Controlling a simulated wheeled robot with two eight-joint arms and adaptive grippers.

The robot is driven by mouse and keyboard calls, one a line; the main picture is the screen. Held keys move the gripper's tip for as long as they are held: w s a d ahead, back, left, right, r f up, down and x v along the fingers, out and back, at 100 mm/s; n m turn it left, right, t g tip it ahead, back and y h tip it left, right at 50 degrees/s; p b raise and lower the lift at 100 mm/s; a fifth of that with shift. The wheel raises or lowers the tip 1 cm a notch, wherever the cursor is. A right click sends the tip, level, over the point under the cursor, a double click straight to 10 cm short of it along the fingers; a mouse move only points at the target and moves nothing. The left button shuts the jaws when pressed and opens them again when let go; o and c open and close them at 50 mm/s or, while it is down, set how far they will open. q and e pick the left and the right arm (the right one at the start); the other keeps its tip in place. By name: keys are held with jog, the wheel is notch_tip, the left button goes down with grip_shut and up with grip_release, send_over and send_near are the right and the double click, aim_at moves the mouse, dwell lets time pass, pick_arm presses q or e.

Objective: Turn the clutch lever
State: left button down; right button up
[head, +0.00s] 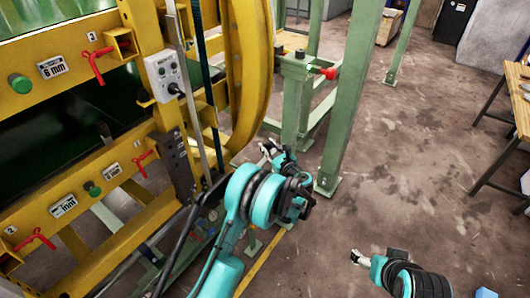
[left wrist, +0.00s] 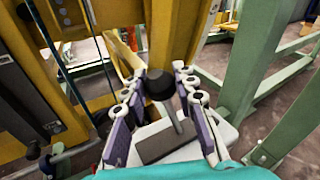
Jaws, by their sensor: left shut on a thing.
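A lever with a black ball knob (left wrist: 160,86) on a metal rod shows in the left wrist view, between the fingers of my left gripper (left wrist: 160,104). I take it to be the clutch lever. A pale housing lies below the rod. In the head view my left gripper (head: 272,150) is beside the yellow ring frame, and its own wrist hides the lever. My right gripper (head: 358,257) is low at the right over bare floor; its finger opening is too small to judge.
The yellow ring frame (head: 252,70) with red handles and a grey control box (head: 162,74) stands at the left. A green post (head: 346,100) stands close right of my left gripper. Wooden tables (head: 522,100) are at the far right. Open floor lies between.

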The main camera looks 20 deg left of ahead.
pick_arm(q)
jog(key=shift+w+d+r+m, duration=0.15)
jog(key=shift+w+r+m, duration=0.15)
jog(key=shift+w+m, duration=0.15)
jog(key=w+d+f+m+g+p, duration=0.1)
jog(key=w+d+m+g, duration=0.1)
jog(key=w+m+g, duration=0.2)
jog(key=shift+w+d+f+m+h+p, duration=0.35)
jog(key=shift+w+m, duration=0.2)
jog(key=shift+w, duration=1.1)
jog(key=shift+r, duration=0.1)
jog(key=c, duration=1.2)
grip_release()
